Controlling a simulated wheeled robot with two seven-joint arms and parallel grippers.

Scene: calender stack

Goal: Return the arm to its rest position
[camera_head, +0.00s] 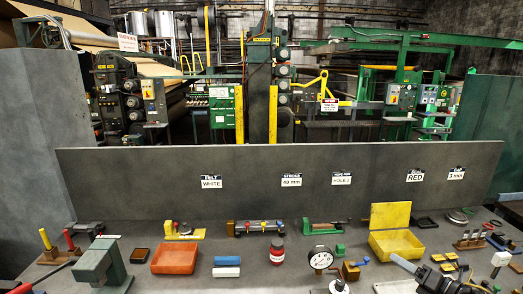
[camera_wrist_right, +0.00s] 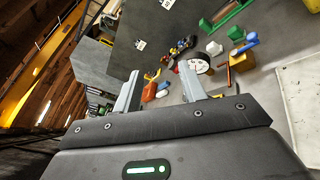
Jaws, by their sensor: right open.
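My right gripper shows in the right wrist view (camera_wrist_right: 160,88) with its two pale grey fingers apart and nothing between them. In the head view my right gripper (camera_head: 404,264) is at the lower right, over the near part of the bench, in front of the open yellow box (camera_head: 396,244). Its dark body runs to the bottom edge. I cannot pick out my left gripper in the head view.
The grey bench carries an orange tray (camera_head: 175,259), blue and white blocks (camera_head: 227,266), a red jar (camera_head: 277,251), a dial gauge (camera_head: 320,258) and a grey-green block-shaped fixture (camera_head: 103,265). A grey panel (camera_head: 270,190) with labels stands behind. Machinery is beyond it.

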